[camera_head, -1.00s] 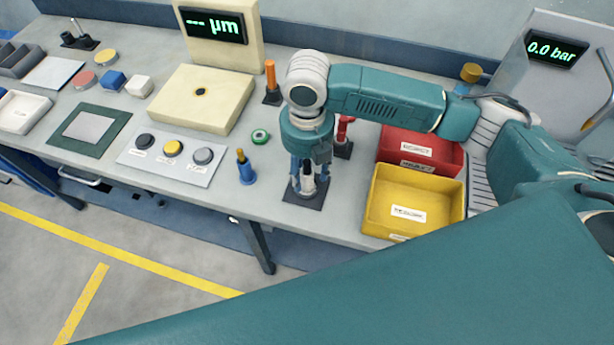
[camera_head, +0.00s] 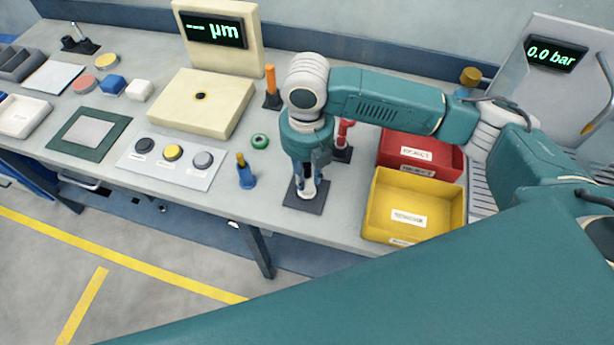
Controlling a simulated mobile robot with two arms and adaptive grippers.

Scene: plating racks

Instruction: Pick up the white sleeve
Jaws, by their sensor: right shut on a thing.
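The white sleeve (camera_head: 308,188) stands upright over a dark square base plate (camera_head: 317,204) near the front edge of the bench. Only its lower part shows; my gripper hides the rest. My right gripper (camera_head: 308,182) points straight down over the plate, its fingers shut on the white sleeve. The sleeve is still at the plate, and I cannot tell whether it touches it. My left gripper is not in view.
A red sleeve (camera_head: 345,132) on a stand is close behind my gripper. A yellow bin (camera_head: 447,222) and a red bin (camera_head: 448,160) are to the right. A blue piece (camera_head: 245,178) and a green ring (camera_head: 260,141) are to the left.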

